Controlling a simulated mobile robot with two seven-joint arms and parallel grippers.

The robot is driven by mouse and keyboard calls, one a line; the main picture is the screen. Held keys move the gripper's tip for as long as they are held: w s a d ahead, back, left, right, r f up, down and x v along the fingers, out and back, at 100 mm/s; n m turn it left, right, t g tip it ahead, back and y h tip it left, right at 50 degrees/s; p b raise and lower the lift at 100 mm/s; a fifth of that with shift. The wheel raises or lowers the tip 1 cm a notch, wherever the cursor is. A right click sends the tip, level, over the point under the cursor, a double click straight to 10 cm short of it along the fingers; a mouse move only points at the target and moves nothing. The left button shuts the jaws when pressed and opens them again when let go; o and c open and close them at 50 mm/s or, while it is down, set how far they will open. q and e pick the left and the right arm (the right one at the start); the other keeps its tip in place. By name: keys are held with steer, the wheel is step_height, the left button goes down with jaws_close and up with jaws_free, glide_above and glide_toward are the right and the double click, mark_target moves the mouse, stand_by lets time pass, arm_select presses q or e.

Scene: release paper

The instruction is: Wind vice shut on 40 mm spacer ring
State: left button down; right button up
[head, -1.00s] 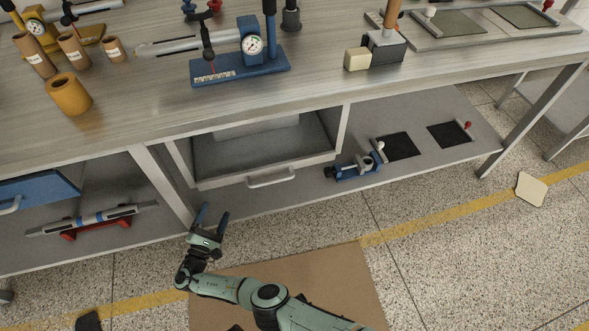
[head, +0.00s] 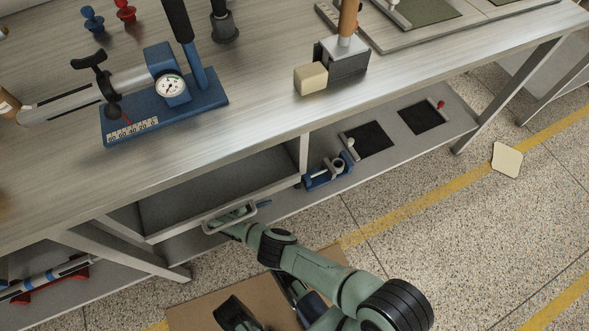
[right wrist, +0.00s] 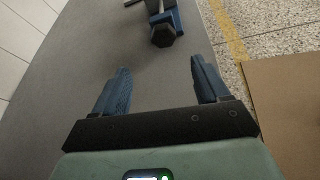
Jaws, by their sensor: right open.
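The blue vice (head: 325,174) stands on the lower shelf, right of the drawer. A grey ring-like part (head: 338,163) shows at its right end; I cannot tell whether it is the spacer ring or whether the jaws touch it. In the right wrist view the vice (right wrist: 166,22) lies ahead at the top, with a dark hexagonal end facing me. In the right wrist view the gripper (right wrist: 161,82) is open and empty over the grey shelf. My left gripper is not visible.
Black mats (head: 367,138) lie on the shelf beyond the vice. A brown mat (head: 195,305) lies on the floor. The bench top holds a blue gauge stand (head: 215,97) and a grey block (head: 345,62).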

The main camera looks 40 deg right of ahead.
steer(key=shift+d+f+g, duration=0.15)
steer(key=shift+d+g, duration=0.15)
steer(key=shift+d, duration=0.3)
steer(key=shift+s+d+f, duration=0.1)
steer(key=shift+d, duration=0.2)
steer(key=p+x, duration=0.2)
steer(key=x, duration=0.9)
steer(key=shift+d+f, duration=0.15)
steer(key=shift+f, duration=0.1)
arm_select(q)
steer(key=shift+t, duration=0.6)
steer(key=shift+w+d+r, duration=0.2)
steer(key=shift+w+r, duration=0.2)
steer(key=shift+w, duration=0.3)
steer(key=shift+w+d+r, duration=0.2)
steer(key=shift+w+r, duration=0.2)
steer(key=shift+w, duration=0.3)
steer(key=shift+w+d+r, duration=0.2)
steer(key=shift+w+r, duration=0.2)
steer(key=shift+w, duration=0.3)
arm_select(e)
steer(key=shift+s+d+f, duration=0.15)
steer(key=shift+d+f, duration=0.1)
steer(key=shift+d, duration=0.3)
steer(key=c, duration=1)
